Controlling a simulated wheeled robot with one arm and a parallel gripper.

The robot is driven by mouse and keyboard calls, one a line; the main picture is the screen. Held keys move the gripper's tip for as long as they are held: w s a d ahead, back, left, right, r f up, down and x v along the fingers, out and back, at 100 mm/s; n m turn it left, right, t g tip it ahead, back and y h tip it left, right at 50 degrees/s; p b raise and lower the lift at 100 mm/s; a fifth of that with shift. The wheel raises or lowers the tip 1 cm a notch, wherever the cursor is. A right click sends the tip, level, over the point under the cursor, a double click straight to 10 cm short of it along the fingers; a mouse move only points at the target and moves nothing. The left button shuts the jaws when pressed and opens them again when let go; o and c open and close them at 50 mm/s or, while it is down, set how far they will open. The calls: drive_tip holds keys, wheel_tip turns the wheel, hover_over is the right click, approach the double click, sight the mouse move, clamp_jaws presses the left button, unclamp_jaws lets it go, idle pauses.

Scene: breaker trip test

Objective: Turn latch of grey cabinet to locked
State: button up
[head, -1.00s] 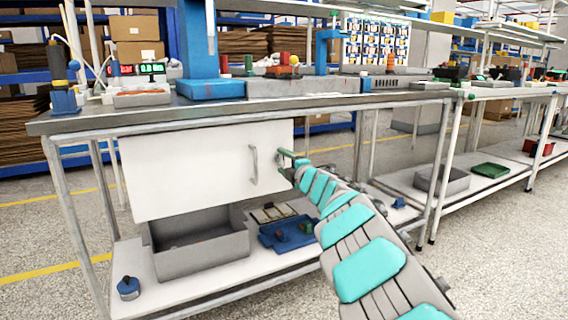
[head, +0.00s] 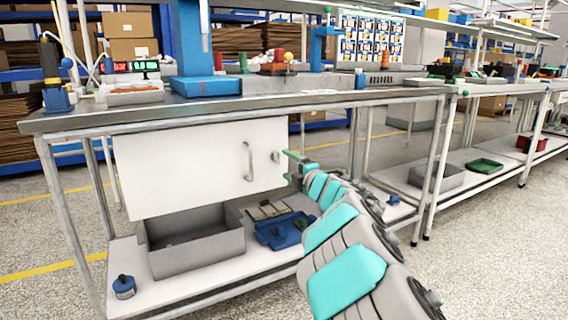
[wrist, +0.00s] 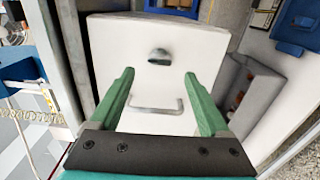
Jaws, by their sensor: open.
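The cabinet (head: 190,170) is a pale, nearly white box hung under the workbench, its door facing me. Its latch (head: 276,157) is a small grey knob near the door's right edge, right of the bar handle (head: 250,162). My gripper (head: 287,166) is open, its green fingers just right of the latch in the head view. In the wrist view the gripper (wrist: 159,73) points at the door (wrist: 120,40), with the latch (wrist: 159,57) beyond and between the fingertips, and the handle (wrist: 157,104) lower between the fingers. The fingers look empty, and I see no contact with the latch.
The workbench top (head: 240,104) runs above the cabinet, close over my gripper. Below, a grey bin (head: 195,250) and a blue tray (head: 285,232) stand on the lower shelf. A bench leg (head: 436,170) stands to the right. The floor in front is clear.

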drive_tip(key=shift+s+d, duration=0.4)
drive_tip(key=shift+s, duration=0.2)
drive_tip(key=shift+d, duration=0.1)
